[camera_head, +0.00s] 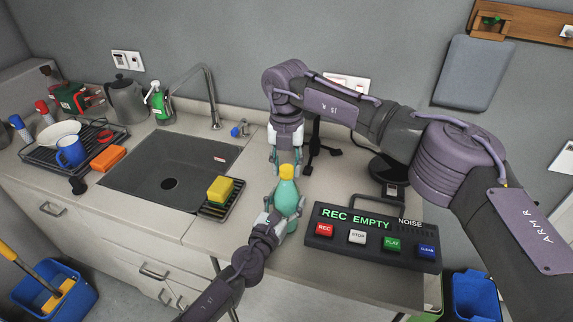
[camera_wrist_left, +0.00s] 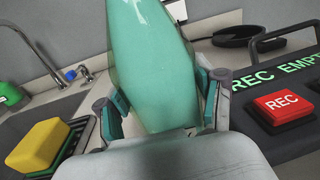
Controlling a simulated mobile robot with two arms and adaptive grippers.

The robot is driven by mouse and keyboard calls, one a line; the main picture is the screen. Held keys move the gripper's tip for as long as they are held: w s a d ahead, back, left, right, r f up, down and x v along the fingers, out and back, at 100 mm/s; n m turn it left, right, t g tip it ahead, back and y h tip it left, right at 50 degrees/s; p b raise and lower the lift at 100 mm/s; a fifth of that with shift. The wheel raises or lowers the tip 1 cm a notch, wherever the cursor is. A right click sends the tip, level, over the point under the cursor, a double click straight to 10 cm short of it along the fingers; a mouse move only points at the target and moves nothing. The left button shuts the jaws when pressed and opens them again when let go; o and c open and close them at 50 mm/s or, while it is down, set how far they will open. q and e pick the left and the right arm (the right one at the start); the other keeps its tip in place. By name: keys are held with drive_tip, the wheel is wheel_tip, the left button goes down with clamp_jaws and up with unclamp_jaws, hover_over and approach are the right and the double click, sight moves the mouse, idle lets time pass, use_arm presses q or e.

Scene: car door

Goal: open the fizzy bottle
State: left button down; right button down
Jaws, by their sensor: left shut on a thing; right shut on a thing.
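The fizzy bottle (camera_head: 287,194) is teal green with a yellow cap (camera_head: 287,171). It stands upright or nearly so in the head view, above the counter right of the sink. My left gripper (camera_head: 282,214) is shut around the lower part of the bottle's body. In the left wrist view the bottle (camera_wrist_left: 150,65) fills the middle, with one finger on each side; its top is out of frame there. My right gripper (camera_head: 286,164) comes down from above and is shut on the yellow cap. Its fingertips are partly hidden.
A dark box with REC, STOP, PLAY and CLEAR buttons (camera_head: 372,239) stands right of the bottle. A yellow sponge (camera_head: 219,188) lies on a rack beside the sink (camera_head: 165,170). A dark stand is behind my right gripper. The counter's front edge is close.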

drive_tip(key=n, duration=1.4)
drive_tip(key=shift+r, duration=0.1)
drive_tip(key=n, duration=1.3)
drive_tip(key=shift+n, duration=0.4)
drive_tip(key=shift+r, duration=0.15)
drive_tip(key=shift+r, duration=0.95)
